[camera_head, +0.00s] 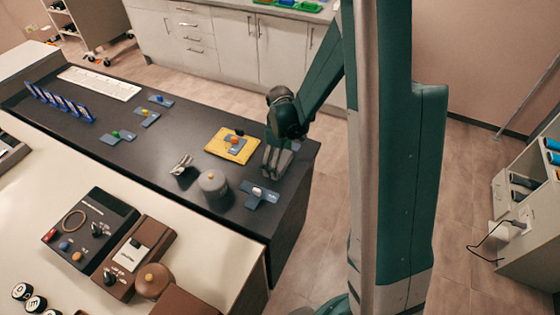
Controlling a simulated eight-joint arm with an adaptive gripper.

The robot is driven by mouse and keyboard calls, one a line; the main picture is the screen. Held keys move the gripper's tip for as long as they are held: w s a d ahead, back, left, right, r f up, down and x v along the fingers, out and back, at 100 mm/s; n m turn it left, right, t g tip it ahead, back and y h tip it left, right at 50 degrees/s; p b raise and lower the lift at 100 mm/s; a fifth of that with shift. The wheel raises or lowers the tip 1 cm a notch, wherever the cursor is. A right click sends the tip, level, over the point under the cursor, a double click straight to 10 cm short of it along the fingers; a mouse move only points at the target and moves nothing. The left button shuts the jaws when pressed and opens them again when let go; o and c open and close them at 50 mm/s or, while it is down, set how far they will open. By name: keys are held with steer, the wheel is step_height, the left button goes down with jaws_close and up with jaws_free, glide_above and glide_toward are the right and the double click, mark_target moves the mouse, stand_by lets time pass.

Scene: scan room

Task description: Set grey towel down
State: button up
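My gripper (276,163) hangs over the right end of the dark counter (140,156), its grey fingers pointing down. The fingers are small and close together; I cannot tell whether they are apart or hold something. No cloth can be clearly made out between them. A small crumpled grey thing (181,165) lies on the counter to the left of my gripper; I cannot tell whether it is the grey towel. A yellow mat (244,153) lies just left of my gripper, with a blue-grey piece with an orange knob on it.
Several similar pieces, blue upright holders (60,101) and a white keyboard (98,83) lie farther left. The counter's middle has bare room.

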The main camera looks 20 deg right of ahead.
steer(key=shift+r, duration=0.2)
step_height(320, 180, up, 12)
steer(key=p, duration=0.1)
steer(key=shift+p, duration=0.4)
stand_by(0.4)
stand_by(0.5)
steer(key=s+a+r+m+t, duration=0.2)
steer(key=s+r+m+t, duration=0.15)
steer(key=s+r, duration=0.8)
steer(key=s+a+r+m+t, duration=0.1)
steer(key=s+r+m+t, duration=0.2)
steer(key=s+r+m, duration=0.2)
steer(key=shift+s+r+t, duration=0.35)
steer(key=shift+s+r, duration=1.2)
steer(key=shift+s, duration=2.25)
